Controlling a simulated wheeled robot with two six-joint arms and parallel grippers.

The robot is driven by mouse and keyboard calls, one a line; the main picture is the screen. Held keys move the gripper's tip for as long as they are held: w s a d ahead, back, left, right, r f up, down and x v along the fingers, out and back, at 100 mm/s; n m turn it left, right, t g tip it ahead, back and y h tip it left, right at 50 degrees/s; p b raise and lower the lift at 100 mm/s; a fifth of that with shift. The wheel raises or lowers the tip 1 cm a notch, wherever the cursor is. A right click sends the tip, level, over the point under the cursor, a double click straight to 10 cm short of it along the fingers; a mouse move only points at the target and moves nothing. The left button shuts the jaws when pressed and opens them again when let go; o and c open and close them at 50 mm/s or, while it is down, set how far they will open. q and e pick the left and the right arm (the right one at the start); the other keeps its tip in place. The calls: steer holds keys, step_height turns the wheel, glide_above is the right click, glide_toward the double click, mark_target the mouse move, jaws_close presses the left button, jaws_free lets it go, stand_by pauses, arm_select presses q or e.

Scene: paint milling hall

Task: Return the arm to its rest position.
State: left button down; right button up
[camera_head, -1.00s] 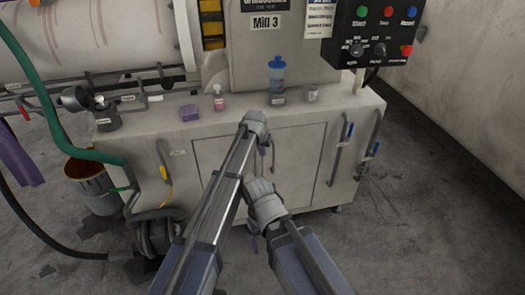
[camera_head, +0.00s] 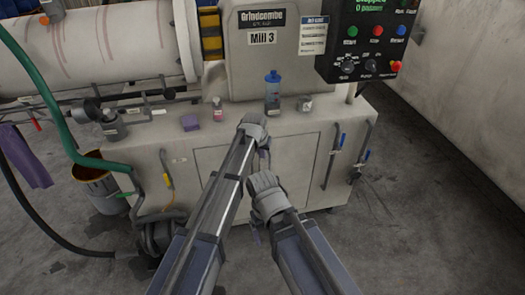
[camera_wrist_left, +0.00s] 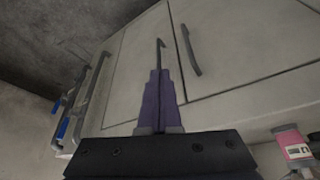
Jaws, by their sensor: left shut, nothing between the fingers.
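My left arm (camera_head: 222,205) comes in from the bottom and reaches toward the front of the mill cabinet (camera_head: 215,150). Its wrist is bent down, and the left gripper (camera_head: 264,158) hangs in front of the cabinet doors, partly hidden by the wrist. In the left wrist view its dark purple fingers (camera_wrist_left: 159,95) are together with nothing between them. My right arm (camera_head: 308,255) lies beside it, lower and to the right. Its gripper (camera_head: 256,236) is mostly hidden behind the arm, and its jaws cannot be made out.
Valve handles (camera_head: 358,160) stick out at right. A bucket (camera_head: 103,190) and green hose (camera_head: 62,120) are at left. Floor at right is clear.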

arm_select(q)
steer(key=s+a+f+n+g+y, duration=0.2)
steer(key=s+a+n+g, duration=0.15)
steer(key=s+a, duration=2.15)
steer(key=s+d+r+m+p, duration=0.3)
steer(key=s+d+r+p, duration=0.5)
steer(key=d, duration=0.5)
step_height(320, 180, up, 3)
steer(key=g+p, duration=0.1)
steer(key=p, duration=0.1)
steer(key=shift+y+p, duration=0.35)
steer(key=shift+y, duration=0.05)
steer(key=shift+r, duration=0.1)
